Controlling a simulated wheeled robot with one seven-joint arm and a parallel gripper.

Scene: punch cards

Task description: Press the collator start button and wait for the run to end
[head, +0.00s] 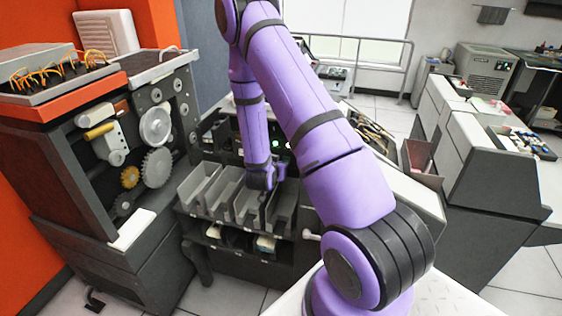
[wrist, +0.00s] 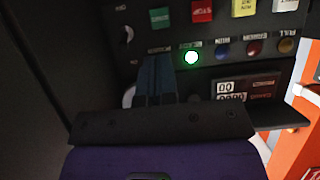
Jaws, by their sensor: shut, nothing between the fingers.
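The collator (head: 180,222), a dark machine with a row of grey card pockets (head: 203,187), stands in the middle of the head view. My gripper (wrist: 156,62) is shut and empty, its fingers pointing at the control panel. In the wrist view the panel has a green button (wrist: 158,18), a red button (wrist: 202,11) and a yellow button (wrist: 243,7). The fingertips are below the green button, apart from it in the picture; depth is hard to judge. Below the buttons, a green lamp (wrist: 191,57) is lit; the blue lamp (wrist: 222,48) looks dark. A counter (wrist: 231,93) seems to show zeros.
A machine with gears and rollers (head: 157,168) stands close on the left, with orange wires on top. A metal rail (head: 385,55) runs behind.

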